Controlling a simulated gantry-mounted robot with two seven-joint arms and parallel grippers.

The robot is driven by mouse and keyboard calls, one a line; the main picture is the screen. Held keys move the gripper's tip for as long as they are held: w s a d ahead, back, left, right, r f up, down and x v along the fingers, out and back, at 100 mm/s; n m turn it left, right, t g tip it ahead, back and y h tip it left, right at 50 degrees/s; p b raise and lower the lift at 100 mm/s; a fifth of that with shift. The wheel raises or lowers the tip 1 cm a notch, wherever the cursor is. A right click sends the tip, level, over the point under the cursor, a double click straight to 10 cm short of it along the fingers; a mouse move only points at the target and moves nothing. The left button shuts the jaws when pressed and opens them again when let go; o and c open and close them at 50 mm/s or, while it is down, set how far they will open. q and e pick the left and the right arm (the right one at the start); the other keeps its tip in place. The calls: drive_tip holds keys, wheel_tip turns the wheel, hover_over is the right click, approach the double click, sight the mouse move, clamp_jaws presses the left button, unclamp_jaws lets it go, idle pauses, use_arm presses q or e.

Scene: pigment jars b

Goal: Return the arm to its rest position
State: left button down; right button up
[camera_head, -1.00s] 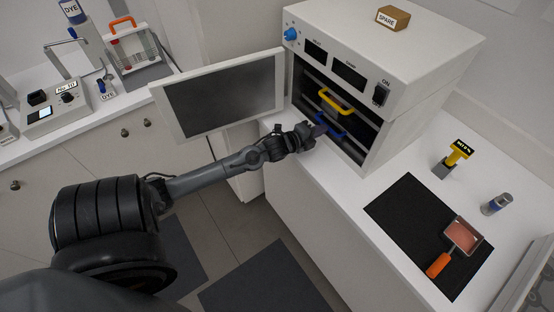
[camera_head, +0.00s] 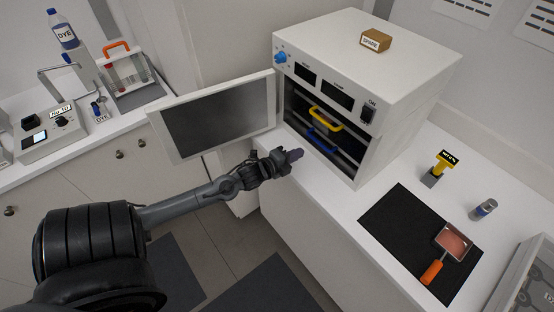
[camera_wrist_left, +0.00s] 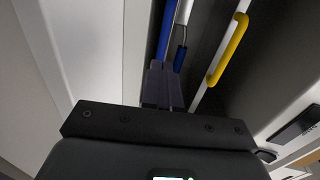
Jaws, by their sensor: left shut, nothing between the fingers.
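My left gripper (camera_head: 295,155) is shut and empty. It is in front of the open oven's lower left opening, above the white counter edge. In the left wrist view its closed fingers (camera_wrist_left: 164,86) point toward the oven. The oven (camera_head: 360,80) has its door (camera_head: 218,118) swung open to the left. A yellow handle (camera_head: 326,118) and a blue handle (camera_head: 322,142) show inside it, one above the other. The yellow handle also shows in the left wrist view (camera_wrist_left: 229,50), with the blue one (camera_wrist_left: 179,60) close to the fingertips. My right gripper is not in view.
The open door stands just behind my left forearm. A black mat (camera_head: 405,235) holds an orange-handled pan (camera_head: 452,243). A yellow-handled stamp (camera_head: 441,163) and a small jar (camera_head: 484,209) stand nearby. A spare box (camera_head: 376,41) sits on the oven. Open floor lies below the arm.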

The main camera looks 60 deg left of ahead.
use_arm(q)
drive_tip(key=v, duration=0.6)
drive_tip(key=shift+s+r, duration=0.2)
drive_tip(key=s+d+f+n+g+h, duration=0.15)
drive_tip(key=d+n, duration=0.25)
drive_tip(key=d, duration=0.6)
drive_tip(key=s+d+f+n+g+h, duration=0.1)
drive_tip(key=s+d+f+n+g, duration=0.15)
drive_tip(key=d, duration=0.85)
drive_tip(key=s+d+n+g, duration=0.6)
drive_tip(key=s+n+g, duration=0.1)
drive_tip(key=s, duration=0.2)
wheel_tip(320, 180, up, 24)
drive_tip(key=s+p, duration=0.1)
drive_tip(key=p, duration=2.4)
drive_tip(key=shift+a+g, duration=0.2)
drive_tip(key=shift+g, duration=0.2)
drive_tip(key=shift+f+n+h, duration=0.1)
drive_tip(key=shift+n+h, duration=0.15)
